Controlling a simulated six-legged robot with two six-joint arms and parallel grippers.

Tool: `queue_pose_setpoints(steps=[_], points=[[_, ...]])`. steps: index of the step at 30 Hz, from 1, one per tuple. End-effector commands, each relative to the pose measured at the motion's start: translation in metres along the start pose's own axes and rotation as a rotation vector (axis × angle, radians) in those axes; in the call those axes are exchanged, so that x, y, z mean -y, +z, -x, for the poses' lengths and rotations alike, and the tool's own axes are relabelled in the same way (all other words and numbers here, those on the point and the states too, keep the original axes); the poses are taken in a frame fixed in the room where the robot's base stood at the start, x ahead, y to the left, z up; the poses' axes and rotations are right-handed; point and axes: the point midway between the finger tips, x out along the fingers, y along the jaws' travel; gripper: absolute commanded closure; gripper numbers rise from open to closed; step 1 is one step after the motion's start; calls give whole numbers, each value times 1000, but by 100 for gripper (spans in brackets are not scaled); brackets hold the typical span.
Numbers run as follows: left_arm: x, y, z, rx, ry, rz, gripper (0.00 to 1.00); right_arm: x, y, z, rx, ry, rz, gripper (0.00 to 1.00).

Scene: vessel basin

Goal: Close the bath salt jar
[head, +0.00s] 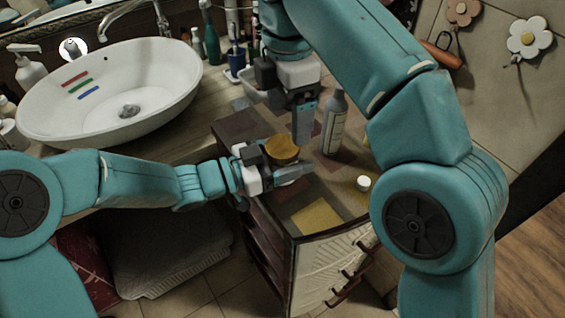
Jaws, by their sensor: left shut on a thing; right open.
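The jar (283,151) shows as a round amber-yellow top on the dark cabinet top. I cannot tell whether this top is a lid or the jar's contents. My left gripper (288,173) comes in from the left and is shut on the jar's body, which its fingers mostly hide. My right gripper (302,135) points down from above, just behind and to the right of the amber top. It is open and appears empty, though its fingers are seen edge-on. A small white cap (363,183) lies on the cabinet top, right of the jar.
A yellow cloth or sheet (318,216) lies near the cabinet's front edge. A white basin (45,117) fills the left counter.

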Motion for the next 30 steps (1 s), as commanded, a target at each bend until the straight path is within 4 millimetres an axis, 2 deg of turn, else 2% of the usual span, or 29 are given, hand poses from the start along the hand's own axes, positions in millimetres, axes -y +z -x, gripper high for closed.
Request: queue_pose_setpoints(steps=[4, 19, 23, 30], points=[[0, 1, 0, 2, 1, 1, 100, -3, -2, 10, -2, 16, 161, 13], [0, 1, 0, 2, 1, 1, 100, -8, -7, 7, -1, 22, 164, 13], [0, 1, 0, 2, 1, 1, 100, -9, -6, -1, 0, 20, 163, 13], [0, 1, 0, 2, 1, 1, 100, -9, -6, -32, 0, 19, 162, 13]])
